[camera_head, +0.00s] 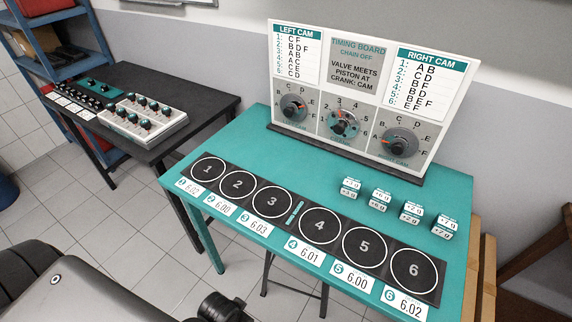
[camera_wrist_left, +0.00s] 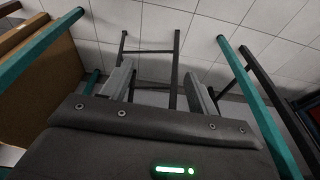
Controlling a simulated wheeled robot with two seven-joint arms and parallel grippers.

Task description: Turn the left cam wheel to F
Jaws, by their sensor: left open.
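The left cam wheel (camera_head: 293,107) is a grey dial on the lower left panel of the upright timing board (camera_head: 357,62). Letters A to F stand around it. A small orange mark shows on its left side; it seems to face the A side, but it is too small to be sure. No gripper touches the wheel. In the left wrist view my left gripper (camera_wrist_left: 159,88) is open and empty, its two grey fingers apart, with table legs and tiled floor beyond. It does not show in the head view. My right gripper is in neither view.
The teal table (camera_head: 258,148) holds numbered circles and several small weight blocks (camera_head: 380,200) in front of the board. The crank dial (camera_head: 342,123) and right cam dial (camera_head: 399,143) sit beside the left one. A black table (camera_head: 190,90) with control boxes stands left.

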